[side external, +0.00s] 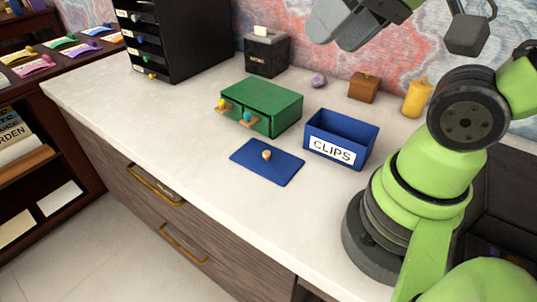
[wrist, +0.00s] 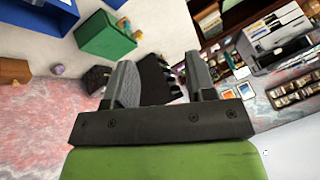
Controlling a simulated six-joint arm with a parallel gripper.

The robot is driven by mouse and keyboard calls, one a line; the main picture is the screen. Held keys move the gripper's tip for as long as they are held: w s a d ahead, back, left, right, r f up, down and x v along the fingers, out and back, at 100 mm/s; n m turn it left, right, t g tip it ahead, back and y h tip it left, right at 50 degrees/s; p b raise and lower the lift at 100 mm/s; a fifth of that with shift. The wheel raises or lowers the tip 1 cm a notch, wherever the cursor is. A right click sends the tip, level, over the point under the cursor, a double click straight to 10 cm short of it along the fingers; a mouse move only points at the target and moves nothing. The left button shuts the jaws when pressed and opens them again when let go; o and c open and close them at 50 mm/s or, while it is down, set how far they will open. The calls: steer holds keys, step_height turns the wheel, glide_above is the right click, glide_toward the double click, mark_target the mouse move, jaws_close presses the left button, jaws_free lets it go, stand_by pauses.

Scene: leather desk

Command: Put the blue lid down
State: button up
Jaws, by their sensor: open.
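The blue lid (side external: 267,161) lies flat on the pale desk top, with a round tan knob (side external: 266,155) in its middle. It is in front of the open blue box (side external: 341,139) labelled CLIPS and beside the green drawer box (side external: 260,107), apart from both. My gripper (wrist: 160,78) shows in the wrist view with its two fingers spread and nothing between them. In the side view my gripper is up at the top edge, partly cut off, well above and away from the lid.
A black drawer unit (side external: 178,38) and a small black box (side external: 267,52) stand at the back. A purple ball (side external: 318,81), a brown block (side external: 363,87) and a yellow candle (side external: 417,97) line the wall. The desk's left part is clear.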

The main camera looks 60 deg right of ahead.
steer(key=w+d+f+g+h, duration=0.2)
steer(key=w+d+f+g, duration=0.15)
steer(key=w+f, duration=0.55)
steer(key=n+g, duration=0.2)
glide_above(267, 152)
steer(key=s, duration=0.1)
step_height(267, 152, down, 16)
steer(key=shift+a+r, duration=0.15)
steer(key=shift+r, duration=0.05)
steer(key=shift+w+f, duration=0.2)
steer(key=shift+f, duration=1.25)
steer(key=shift+w+f, duration=0.2)
steer(key=shift+f, duration=1.2)
steer(key=shift+c, duration=0.3)
jaws_close()
